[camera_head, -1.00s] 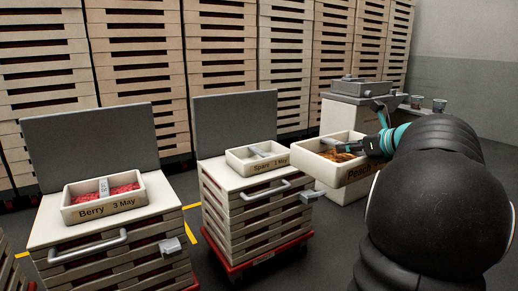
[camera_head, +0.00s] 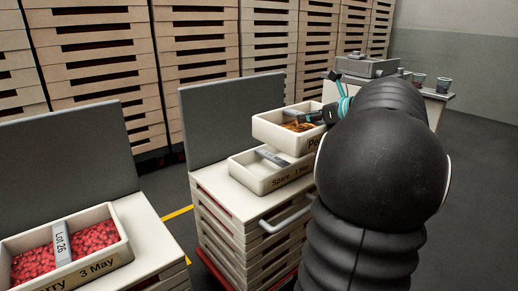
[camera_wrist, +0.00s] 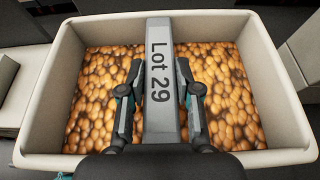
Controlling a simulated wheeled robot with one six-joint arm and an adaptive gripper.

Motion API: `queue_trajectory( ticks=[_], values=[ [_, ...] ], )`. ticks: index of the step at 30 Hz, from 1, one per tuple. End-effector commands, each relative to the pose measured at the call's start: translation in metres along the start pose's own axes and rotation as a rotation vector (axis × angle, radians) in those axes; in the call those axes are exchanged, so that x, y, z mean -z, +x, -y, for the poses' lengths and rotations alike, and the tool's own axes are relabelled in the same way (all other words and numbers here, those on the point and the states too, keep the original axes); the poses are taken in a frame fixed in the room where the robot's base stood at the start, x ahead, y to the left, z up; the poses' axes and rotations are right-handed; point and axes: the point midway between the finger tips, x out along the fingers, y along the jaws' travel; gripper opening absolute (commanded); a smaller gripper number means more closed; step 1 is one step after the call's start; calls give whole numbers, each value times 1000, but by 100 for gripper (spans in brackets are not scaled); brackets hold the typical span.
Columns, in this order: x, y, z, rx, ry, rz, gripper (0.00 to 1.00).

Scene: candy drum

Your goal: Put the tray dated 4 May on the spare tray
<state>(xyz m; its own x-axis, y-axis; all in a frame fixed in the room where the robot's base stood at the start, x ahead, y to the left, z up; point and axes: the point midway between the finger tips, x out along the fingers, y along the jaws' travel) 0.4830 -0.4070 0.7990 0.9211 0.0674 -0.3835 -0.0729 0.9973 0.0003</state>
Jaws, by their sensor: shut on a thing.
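The held tray (camera_head: 276,135) is cream, with orange-brown pieces inside. Its front label is mostly hidden by my arm, and its date cannot be read. In the wrist view, my gripper (camera_wrist: 159,75) is shut on the tray's grey middle bar (camera_wrist: 160,110), marked "Lot 29". My gripper (camera_head: 319,116) also shows in the head view. The spare tray (camera_head: 268,187), labelled "Spare 3 May", looks empty and sits on the middle cart's top. The held tray is above it, set toward its back right; whether they touch is unclear.
A Berry 3 May tray (camera_head: 103,262) with red pieces sits on the left cart. A grey upright panel (camera_head: 225,115) stands behind the spare tray. A side counter (camera_head: 432,100) with several cups is at the back right. Stacked trays line the back.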

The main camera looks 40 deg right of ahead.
Motion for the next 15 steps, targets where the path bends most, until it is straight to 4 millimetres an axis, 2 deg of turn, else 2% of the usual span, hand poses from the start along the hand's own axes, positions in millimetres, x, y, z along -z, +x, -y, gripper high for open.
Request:
queue_trajectory(
  ticks=[5, 15],
  values=[
    [1, 9, -1, 0, 0, 2, 0],
    [12, 81, -12, -7, -2, 1, 0]
  ],
)
